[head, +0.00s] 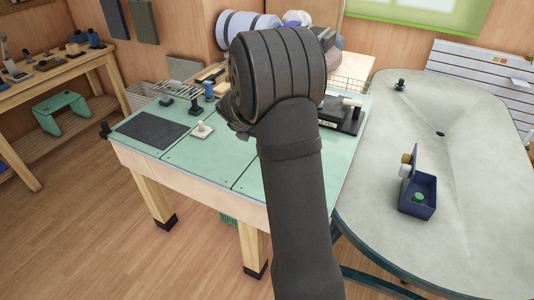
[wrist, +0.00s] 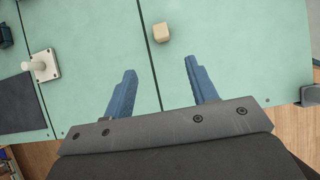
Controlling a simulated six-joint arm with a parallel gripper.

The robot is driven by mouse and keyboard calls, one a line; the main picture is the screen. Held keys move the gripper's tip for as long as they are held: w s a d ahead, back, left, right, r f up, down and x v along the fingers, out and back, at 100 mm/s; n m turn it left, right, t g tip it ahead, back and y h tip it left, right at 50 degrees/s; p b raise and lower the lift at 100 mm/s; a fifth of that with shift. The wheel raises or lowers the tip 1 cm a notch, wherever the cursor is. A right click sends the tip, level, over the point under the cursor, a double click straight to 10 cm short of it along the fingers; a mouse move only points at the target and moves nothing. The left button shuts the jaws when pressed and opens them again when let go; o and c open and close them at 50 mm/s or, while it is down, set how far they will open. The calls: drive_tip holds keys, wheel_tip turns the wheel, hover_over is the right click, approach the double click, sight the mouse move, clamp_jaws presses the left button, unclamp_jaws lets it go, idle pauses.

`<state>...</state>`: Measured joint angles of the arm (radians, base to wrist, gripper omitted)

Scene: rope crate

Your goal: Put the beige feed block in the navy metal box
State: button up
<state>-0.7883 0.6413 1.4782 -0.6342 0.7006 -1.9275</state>
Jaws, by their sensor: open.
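The beige feed block (wrist: 161,32), a small cube, lies on the green tabletop in the wrist view. In the head view I cannot see it; my arm covers part of that table. My gripper (wrist: 160,66) is open and empty, with its blue fingers apart. The block shows beyond the fingertips, roughly in line with the gap between them. The navy metal box (head: 416,212) stands on the pale oval table at right in the head view, its lid upright. A small green-and-white item (head: 418,198) shows inside it.
On the green table (head: 245,174) are a dark mat (head: 150,132), a whitish knobbed plate (head: 202,131) and a black device (head: 345,120). A dark green knobbed piece (head: 400,84) stands far back on the oval table (head: 480,190), whose middle is mostly clear.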

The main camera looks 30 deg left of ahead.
drive_tip(key=x, duration=1)
drive_tip(key=shift+w+f, duration=0.25)
drive_tip(key=shift+f, duration=0.1)
drive_tip(key=shift+x, duration=2.65)
drive_tip(key=shift+w+d+r, duration=0.1)
drive_tip(key=shift+c, duration=0.2)
drive_tip(key=c, duration=1.1)
drive_tip(key=shift+r, duration=0.5)
drive_tip(key=r, duration=0.2)
drive_tip(key=d+r, duration=0.1)
drive_tip(key=shift+w+r, duration=0.1)
drive_tip(key=shift+r, duration=0.3)
drive_tip(key=d+r, duration=0.6)
drive_tip(key=d, duration=0.4)
drive_tip(key=shift+d+r, duration=0.15)
drive_tip(key=shift+d, duration=0.25)
